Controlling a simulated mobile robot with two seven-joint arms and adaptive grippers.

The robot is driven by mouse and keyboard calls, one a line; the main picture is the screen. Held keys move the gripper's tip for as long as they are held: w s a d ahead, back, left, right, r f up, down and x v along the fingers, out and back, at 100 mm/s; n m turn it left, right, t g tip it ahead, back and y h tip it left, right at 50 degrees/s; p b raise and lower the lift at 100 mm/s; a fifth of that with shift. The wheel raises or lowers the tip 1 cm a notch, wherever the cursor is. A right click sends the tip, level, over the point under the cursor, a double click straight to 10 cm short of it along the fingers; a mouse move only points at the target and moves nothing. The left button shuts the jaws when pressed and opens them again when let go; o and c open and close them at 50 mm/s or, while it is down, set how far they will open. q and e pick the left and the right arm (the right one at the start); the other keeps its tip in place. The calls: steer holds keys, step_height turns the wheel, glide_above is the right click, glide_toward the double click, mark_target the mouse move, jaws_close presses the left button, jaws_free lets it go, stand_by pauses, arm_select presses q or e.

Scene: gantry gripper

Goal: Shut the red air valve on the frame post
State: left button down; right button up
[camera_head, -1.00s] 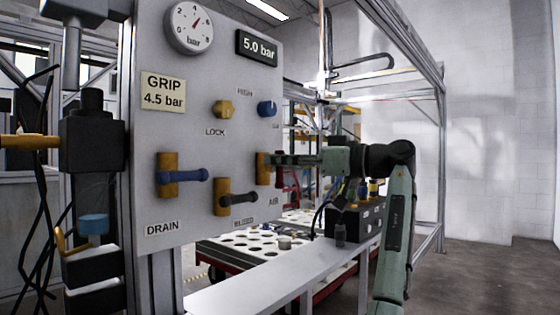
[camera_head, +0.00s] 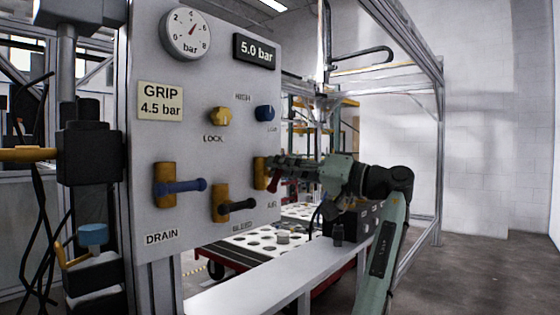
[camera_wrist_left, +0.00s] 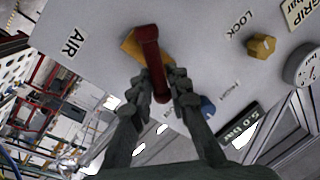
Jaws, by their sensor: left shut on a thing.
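The red air valve has an orange body (camera_head: 260,173) on the grey panel, above the AIR label. Its red lever (camera_head: 273,184) shows just below my left gripper (camera_head: 278,164), which covers part of it. In the left wrist view the red lever (camera_wrist_left: 150,48) crosses the orange body (camera_wrist_left: 131,45) and runs down between the two fingers. My left gripper (camera_wrist_left: 163,88) is shut on the lever's outer part there, one finger on each side. My right gripper is not in view.
The panel also holds a blue-handled DRAIN valve (camera_head: 180,187), a black-handled valve (camera_head: 237,206), a yellow LOCK knob (camera_head: 220,117), a blue knob (camera_head: 265,113) and a pressure gauge (camera_head: 187,33). A pale bench (camera_head: 270,277) runs below. Open floor lies at the right.

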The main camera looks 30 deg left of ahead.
arm_select(q)
steer(key=m, duration=0.2)
steer(key=m+t+p, duration=0.1)
steer(key=m, duration=0.1)
steer(key=shift+w+f+y, duration=0.1)
steer(key=shift+w+y, duration=0.1)
steer(key=shift+y, duration=0.1)
steer(key=m+t+p, duration=0.1)
steer(key=m, duration=0.3)
steer(key=f+m+t+p, duration=0.1)
steer(key=m+p, duration=0.1)
steer(key=m, duration=0.3)
steer(key=shift+w+f, duration=0.2)
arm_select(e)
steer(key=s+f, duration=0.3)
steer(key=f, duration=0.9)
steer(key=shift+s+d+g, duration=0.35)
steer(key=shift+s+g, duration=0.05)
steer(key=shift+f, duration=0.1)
arm_select(q)
steer(key=c, duration=1.6)
jaws_free()
steer(key=shift+o, duration=0.2)
